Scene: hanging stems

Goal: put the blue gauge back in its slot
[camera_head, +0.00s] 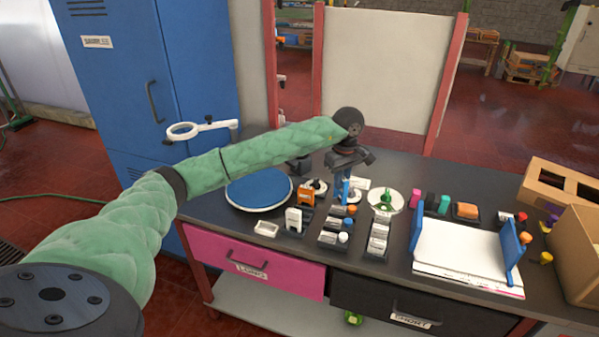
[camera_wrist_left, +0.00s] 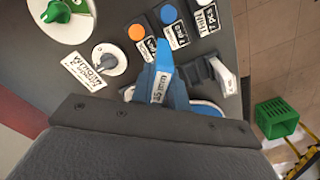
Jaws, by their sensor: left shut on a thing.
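My left gripper (camera_head: 346,174) is over the back middle of the table, pointing down. It is shut on the blue gauge (camera_head: 346,190), which hangs below it. In the left wrist view the blue gauge (camera_wrist_left: 162,82) carries a "35 mm" label and sticks out past the dark gripper body (camera_wrist_left: 155,121). An orange gauge (camera_head: 306,196) and a white gauge (camera_head: 293,219) stand in dark holders left of the gripper. The white one also shows in the wrist view (camera_wrist_left: 223,76). I cannot make out the blue gauge's slot. My right gripper is not in view.
A blue round mat (camera_head: 258,190) lies left of the gripper. A green knob on a white disc (camera_head: 386,202) stands to the right, near labelled blocks with coloured knobs (camera_head: 343,237). Papers between blue uprights (camera_head: 460,252) and cardboard boxes (camera_head: 560,185) fill the right side.

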